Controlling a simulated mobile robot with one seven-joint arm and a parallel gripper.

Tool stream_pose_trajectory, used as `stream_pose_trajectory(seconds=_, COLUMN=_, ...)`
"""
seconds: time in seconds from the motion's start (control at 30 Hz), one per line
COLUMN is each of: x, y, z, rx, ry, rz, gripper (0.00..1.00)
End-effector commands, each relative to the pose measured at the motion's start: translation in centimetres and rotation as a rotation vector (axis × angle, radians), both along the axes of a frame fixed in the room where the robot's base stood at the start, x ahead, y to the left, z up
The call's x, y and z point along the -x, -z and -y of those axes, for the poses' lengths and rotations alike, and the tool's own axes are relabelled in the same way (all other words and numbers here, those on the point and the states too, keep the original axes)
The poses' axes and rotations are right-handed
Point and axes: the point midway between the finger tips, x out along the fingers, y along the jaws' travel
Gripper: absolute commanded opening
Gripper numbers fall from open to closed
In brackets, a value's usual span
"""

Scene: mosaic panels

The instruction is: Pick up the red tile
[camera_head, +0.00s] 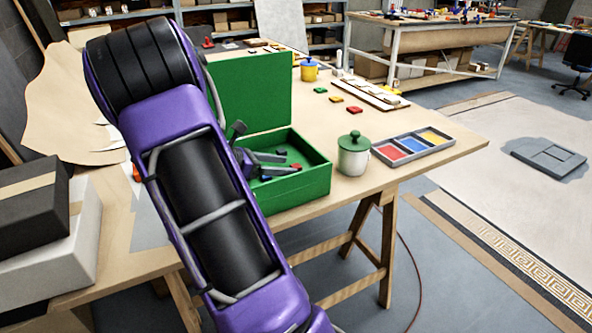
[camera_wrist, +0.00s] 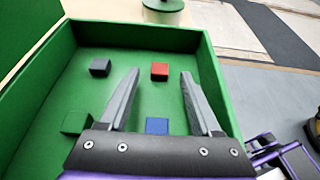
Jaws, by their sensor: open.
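A small red tile (camera_wrist: 160,69) lies on the floor of the green box (camera_wrist: 141,36) in the wrist view, near the box's far wall. A small bit of red (camera_head: 296,167) also shows inside the box in the head view. My gripper (camera_wrist: 160,76) is open and empty, inside or just above the box. Its fingertips show on either side of the red tile; I cannot tell how high they are above it. A blue tile (camera_wrist: 157,126) shows between the fingers near the palm. A dark grey tile (camera_wrist: 100,68) lies to the left.
The box's lid (camera_head: 250,90) stands up behind it. A lidded jar (camera_head: 353,155) and a tray of coloured pieces (camera_head: 414,146) stand to the right. A loose red piece (camera_head: 354,110) and others lie behind on the table. White and dark boxes (camera_head: 50,255) stand at left.

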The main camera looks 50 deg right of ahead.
Motion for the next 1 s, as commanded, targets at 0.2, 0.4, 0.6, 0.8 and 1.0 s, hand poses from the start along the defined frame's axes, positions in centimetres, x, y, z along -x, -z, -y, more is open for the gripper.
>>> stream_pose_trajectory(seconds=0.2, x=0.6, y=0.8, z=1.8, rx=0.0, ry=-0.001, rz=0.0, gripper=0.65)
stream_pose_trajectory(seconds=0.4, x=0.5, y=0.7, z=1.8, rx=0.0, ry=-0.001, rz=0.001, gripper=0.56)
stream_pose_trajectory(seconds=0.6, x=0.5, y=0.7, z=1.8, rx=0.0, ry=-0.001, rz=0.001, gripper=0.2)
stream_pose_trajectory(seconds=0.8, x=0.5, y=0.7, z=1.7, rx=0.0, ry=-0.001, rz=0.001, gripper=0.0)
stream_pose_trajectory(seconds=1.0, x=0.5, y=0.7, z=1.7, rx=0.0, ry=-0.001, rz=0.001, gripper=0.0)
